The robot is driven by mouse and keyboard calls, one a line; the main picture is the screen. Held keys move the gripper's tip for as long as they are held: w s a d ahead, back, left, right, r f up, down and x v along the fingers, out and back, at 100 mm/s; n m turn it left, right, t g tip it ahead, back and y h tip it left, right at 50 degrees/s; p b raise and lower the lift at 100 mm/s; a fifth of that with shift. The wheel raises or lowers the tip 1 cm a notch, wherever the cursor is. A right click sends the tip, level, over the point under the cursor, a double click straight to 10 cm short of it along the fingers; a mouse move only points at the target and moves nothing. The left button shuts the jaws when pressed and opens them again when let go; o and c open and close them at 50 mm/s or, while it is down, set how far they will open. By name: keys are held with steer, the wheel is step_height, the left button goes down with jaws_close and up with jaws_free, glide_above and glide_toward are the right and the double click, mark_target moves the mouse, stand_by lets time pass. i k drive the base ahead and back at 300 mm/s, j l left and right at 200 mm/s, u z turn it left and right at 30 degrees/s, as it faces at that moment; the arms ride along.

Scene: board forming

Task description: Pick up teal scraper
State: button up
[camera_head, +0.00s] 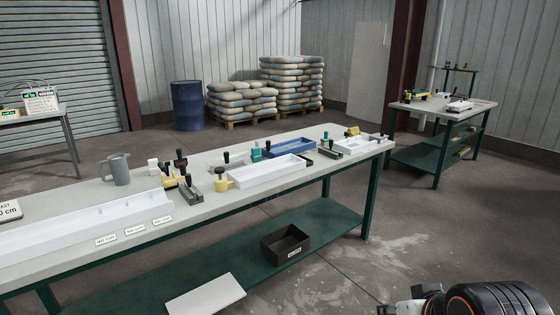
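A small teal tool with a dark upright knob (256,153) stands on the long workbench (215,206), just left of a blue tray. It looks like the teal scraper, but it is small in the picture. A second small teal patch (310,142) shows behind the right end of the blue tray, beside dark parts; its shape is unclear. Part of my arm shows at the bottom right corner, with a grey and dark end piece (402,307) cut by the picture edge. It is well apart from the teal tool. No fingertips can be made out.
The blue tray (290,147) and a white tray (266,173) sit close to the teal tool. Yellow, black and grey tools, a grey mug (118,170) and a long white tray stand further left. A black bin (286,245) is on the lower shelf. Open floor lies right.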

mark_target(256, 156)
steer(key=i+u, duration=0.15)
steer(key=i, duration=0.4)
steer(key=i+l+u, duration=0.15)
steer(key=i, duration=0.35)
steer(key=i+l+u, duration=0.15)
steer(key=i, duration=0.4)
steer(key=i+l+u, duration=0.1)
steer(key=i+l, duration=0.2)
steer(key=i, duration=0.2)
steer(key=i+l+u, duration=0.35)
steer(key=i, duration=0.15)
steer(key=i+l+u, duration=0.4)
steer(key=i+l, duration=0.05)
steer(key=i, duration=0.05)
